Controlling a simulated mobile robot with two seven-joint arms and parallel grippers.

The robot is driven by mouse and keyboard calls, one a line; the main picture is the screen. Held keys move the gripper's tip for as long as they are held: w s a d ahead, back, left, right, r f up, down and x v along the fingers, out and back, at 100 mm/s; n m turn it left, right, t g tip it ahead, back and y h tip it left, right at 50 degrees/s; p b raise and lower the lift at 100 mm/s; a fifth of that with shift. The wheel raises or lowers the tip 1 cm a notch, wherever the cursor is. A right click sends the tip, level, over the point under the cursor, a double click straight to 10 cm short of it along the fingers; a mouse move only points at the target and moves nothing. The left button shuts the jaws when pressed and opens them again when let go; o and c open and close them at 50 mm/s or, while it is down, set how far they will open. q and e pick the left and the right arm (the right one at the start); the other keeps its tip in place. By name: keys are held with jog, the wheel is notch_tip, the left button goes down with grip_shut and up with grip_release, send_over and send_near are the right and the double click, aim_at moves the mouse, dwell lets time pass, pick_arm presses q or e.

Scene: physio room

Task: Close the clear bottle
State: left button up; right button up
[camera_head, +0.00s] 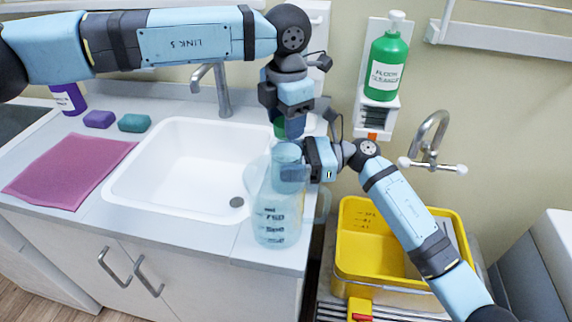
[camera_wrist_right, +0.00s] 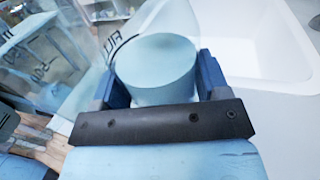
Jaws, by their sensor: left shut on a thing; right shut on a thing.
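The clear bottle (camera_head: 277,222) stands upright by the front edge of the counter, with dark volume marks on its side. My right gripper (camera_head: 291,172) is shut on the pale teal cylindrical neck part at its top. In the right wrist view this neck part (camera_wrist_right: 155,68) sits between the two fingers (camera_wrist_right: 157,85), with the see-through bottle body to the left. My left gripper (camera_head: 290,127) points down just above the neck, shut on a small green cap (camera_head: 278,128). The cap is mostly hidden by the fingers, and I cannot tell whether it touches the neck.
A white sink (camera_head: 150,190) and tap (camera_head: 222,88) are left of the bottle. A green cleaner bottle (camera_head: 386,62) hangs on the wall. A yellow bucket (camera_head: 375,270) stands right.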

pick_arm(q)
jog(key=o, duration=1.1)
notch_tip(320, 180, up, 12)
jog(key=shift+r, duration=0.1)
pick_arm(e)
jog(key=o, duration=1.8)
